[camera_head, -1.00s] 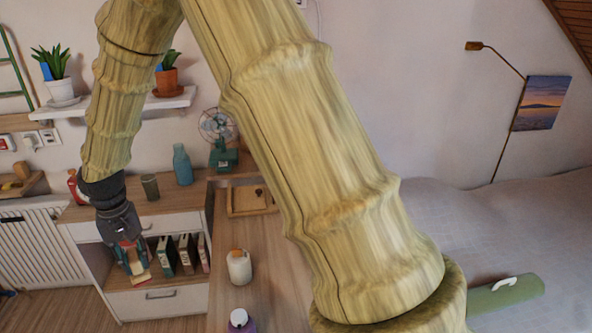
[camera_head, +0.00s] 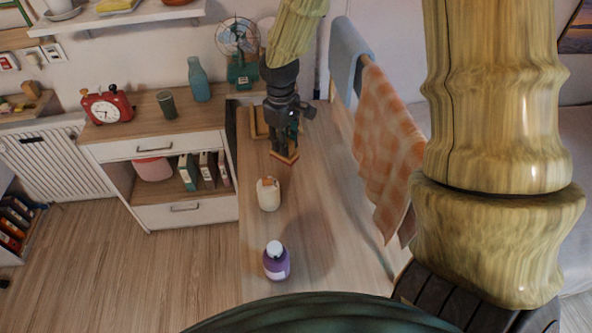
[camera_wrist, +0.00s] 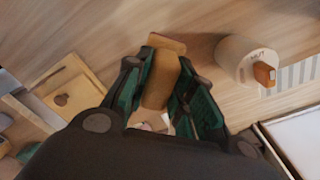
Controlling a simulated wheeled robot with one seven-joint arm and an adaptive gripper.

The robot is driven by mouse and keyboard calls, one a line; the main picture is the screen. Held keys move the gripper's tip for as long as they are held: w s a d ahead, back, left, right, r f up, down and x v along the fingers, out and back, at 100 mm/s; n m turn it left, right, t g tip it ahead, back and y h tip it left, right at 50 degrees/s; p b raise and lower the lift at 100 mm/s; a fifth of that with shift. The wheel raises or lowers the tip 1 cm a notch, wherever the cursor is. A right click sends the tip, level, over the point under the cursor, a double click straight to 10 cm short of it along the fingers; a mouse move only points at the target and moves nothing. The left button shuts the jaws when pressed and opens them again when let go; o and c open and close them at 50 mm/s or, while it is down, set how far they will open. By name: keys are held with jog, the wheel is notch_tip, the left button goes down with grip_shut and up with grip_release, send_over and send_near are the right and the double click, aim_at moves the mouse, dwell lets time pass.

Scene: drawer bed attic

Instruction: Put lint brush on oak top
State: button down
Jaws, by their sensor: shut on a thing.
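My gripper (camera_head: 285,150) is pointed down over the long pale wooden top (camera_head: 305,225), probably the oak top, near its back end. It is shut on a tan, wood-coloured piece, apparently the lint brush (camera_wrist: 161,78), which shows between the green fingers in the wrist view. In the head view only a tan lower edge of the brush (camera_head: 286,157) shows below the fingers; the rest is hidden. The brush is very near the surface; I cannot tell whether it touches.
A cream jar (camera_head: 268,195) with an orange part stands just in front of my gripper, and a purple bottle (camera_head: 276,262) nearer. A wooden tray (camera_wrist: 66,91) and a fan (camera_head: 240,50) are behind. An orange checked towel (camera_head: 385,145) hangs to the right.

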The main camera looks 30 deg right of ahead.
jog(key=s+d+n+p, duration=0.2)
jog(key=s+d+n, duration=0.25)
jog(key=s, duration=0.35)
jog(key=p, duration=0.5)
send_over(270, 158)
jog(key=f, duration=0.2)
jog(key=shift+f+p, duration=0.8)
jog(key=shift+f, duration=0.8)
jog(key=shift+f, duration=0.15)
jog(key=c, duration=1.2)
grip_release()
notch_tip(270, 158, up, 12)
jog(key=b, duration=0.3)
jog(key=shift+b, duration=0.4)
jog(key=shift+r, duration=0.2)
